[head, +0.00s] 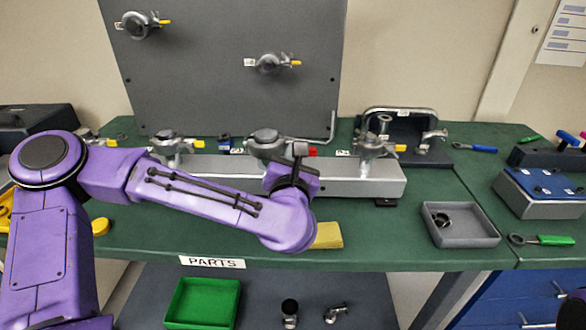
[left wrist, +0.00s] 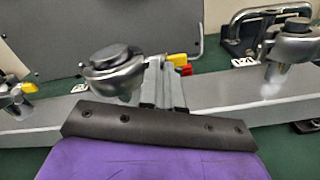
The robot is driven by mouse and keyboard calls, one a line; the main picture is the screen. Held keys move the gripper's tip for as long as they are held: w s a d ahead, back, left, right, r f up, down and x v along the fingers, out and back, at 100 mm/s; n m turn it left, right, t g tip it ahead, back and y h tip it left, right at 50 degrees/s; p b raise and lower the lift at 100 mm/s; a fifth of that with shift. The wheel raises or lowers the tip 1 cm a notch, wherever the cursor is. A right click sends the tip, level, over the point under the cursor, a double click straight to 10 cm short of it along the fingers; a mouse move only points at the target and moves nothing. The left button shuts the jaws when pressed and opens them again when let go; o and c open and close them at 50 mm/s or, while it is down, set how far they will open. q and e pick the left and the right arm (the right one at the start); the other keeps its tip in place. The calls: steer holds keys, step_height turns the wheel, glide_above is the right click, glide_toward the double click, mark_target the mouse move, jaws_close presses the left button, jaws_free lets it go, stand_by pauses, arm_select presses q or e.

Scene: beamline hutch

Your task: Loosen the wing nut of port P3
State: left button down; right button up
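The left wrist view shows this clamp (left wrist: 112,68) left of my fingers (left wrist: 165,82), which are close together. A yellow wing tip (left wrist: 178,58) and the red piece (left wrist: 186,70) show just beyond them. Whether the fingers grip the nut is hidden. My right gripper is out of view.
Similar clamps stand left (head: 172,145) and right (head: 376,146) on the rail (head: 345,185). A grey panel (head: 220,95) rises behind. A grey tray (head: 465,238) with dark rings sits at right, near a green-handled tool (head: 552,240). A green bin (head: 203,303) is below.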

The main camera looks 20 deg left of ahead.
arm_select(q)
steer(key=shift+n+b, duration=1.55)
steer(key=shift+n, duration=0.05)
steer(key=shift+r, duration=0.15)
steer(key=c, duration=1.3)
jaws_free()
